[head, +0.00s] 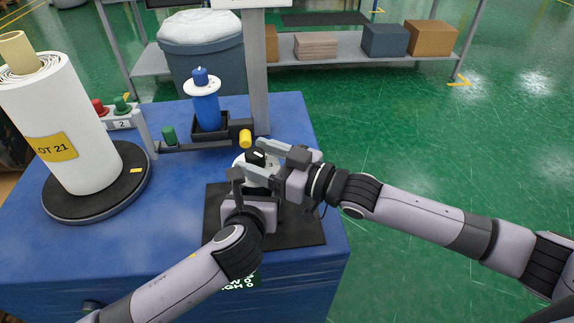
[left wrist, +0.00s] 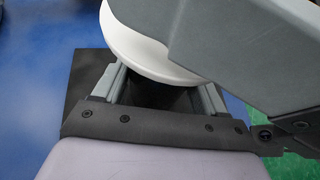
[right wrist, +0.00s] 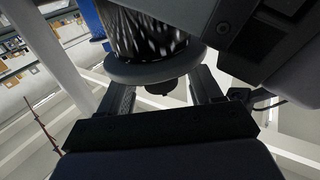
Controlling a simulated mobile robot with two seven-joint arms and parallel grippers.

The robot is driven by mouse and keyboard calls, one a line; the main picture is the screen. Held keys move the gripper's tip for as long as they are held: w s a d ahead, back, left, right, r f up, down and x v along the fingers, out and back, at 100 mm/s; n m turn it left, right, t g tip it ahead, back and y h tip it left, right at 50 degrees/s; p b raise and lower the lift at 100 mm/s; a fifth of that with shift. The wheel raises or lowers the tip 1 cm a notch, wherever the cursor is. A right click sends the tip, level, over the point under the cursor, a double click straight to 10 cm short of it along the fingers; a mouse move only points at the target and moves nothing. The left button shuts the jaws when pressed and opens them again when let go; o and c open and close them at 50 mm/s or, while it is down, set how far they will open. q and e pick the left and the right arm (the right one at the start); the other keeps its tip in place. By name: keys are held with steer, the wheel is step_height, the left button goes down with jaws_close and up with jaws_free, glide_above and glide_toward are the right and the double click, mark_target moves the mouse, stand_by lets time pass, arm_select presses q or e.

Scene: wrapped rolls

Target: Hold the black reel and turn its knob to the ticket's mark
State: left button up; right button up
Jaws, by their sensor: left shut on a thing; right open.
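The black reel stands upright on a dark mat (head: 300,232), mostly hidden by my grippers. Its white top flange (head: 240,160) shows in the head view and fills the top of the left wrist view (left wrist: 140,50). A black knob (head: 256,156) with a pale mark sits on top; a "3" shows beside it. My left gripper (head: 254,186) is shut on the reel's dark body (left wrist: 160,94) below the flange. My right gripper (head: 270,160) is open at the knob, its fingers on either side; contact cannot be told. No ticket mark is readable.
A blue reel (head: 206,108) stands in a black holder behind, near a yellow cylinder (head: 245,138) and a grey post (head: 257,80). A large white roll (head: 72,130) stands on a dark disc at left. The blue table's front left is clear.

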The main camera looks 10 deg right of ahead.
arm_select(q)
steer(key=shift+r, duration=0.1)
arm_select(e)
steer(key=v, duration=1.1)
arm_select(q)
steer(key=o, duration=1.5)
steer(key=shift+o, duration=0.2)
steer(key=shift+s, duration=0.15)
